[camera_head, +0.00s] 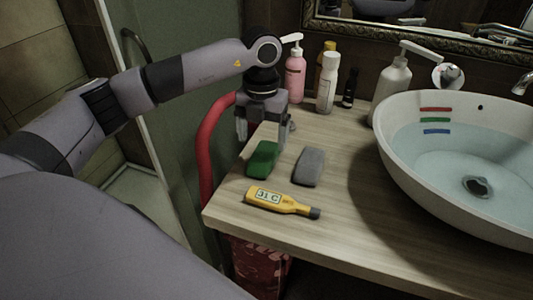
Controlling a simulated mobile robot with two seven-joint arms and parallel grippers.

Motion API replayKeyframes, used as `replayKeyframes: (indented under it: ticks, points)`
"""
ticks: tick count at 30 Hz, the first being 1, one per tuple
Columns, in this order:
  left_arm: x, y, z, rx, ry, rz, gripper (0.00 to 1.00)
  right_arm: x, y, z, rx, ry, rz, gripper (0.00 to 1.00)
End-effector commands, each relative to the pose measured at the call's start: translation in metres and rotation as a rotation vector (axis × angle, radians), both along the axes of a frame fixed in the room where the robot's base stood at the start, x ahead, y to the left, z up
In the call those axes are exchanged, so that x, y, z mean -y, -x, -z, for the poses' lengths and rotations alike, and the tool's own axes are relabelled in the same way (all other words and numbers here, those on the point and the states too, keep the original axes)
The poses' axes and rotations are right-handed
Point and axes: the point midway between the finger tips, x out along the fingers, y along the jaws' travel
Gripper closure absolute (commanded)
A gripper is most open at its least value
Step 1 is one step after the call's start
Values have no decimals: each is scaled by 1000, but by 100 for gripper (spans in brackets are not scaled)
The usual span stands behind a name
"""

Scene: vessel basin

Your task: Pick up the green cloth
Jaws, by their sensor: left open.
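The green cloth (263,159) lies folded on the wooden counter, near its left edge. My left gripper (262,136) is open and points down just behind the cloth, at its far end. Its fingers look empty. I cannot tell whether they touch the cloth. My right gripper does not show.
A grey cloth (309,166) lies right of the green one. A yellow thermometer (282,203) lies in front. A white basin (401,149) with water fills the right side of the counter (340,240). A pink bottle (295,76) and a white bottle (327,84) stand behind.

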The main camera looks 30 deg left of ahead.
Motion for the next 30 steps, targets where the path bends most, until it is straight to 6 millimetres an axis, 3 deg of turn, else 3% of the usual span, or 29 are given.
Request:
replayKeyframes:
  ticks: [9,17,22,23,30]
  points:
    - [7,3,42,-1,0,2,13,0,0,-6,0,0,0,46]
    - [7,3,44,1,1,2,13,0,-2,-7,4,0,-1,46]
    - [7,3,44,1,1,2,68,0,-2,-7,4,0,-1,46]
    - [7,3,44,1,1,2,72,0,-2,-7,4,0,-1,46]
    - [7,3,44,1,2,2,73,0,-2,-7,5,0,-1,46]
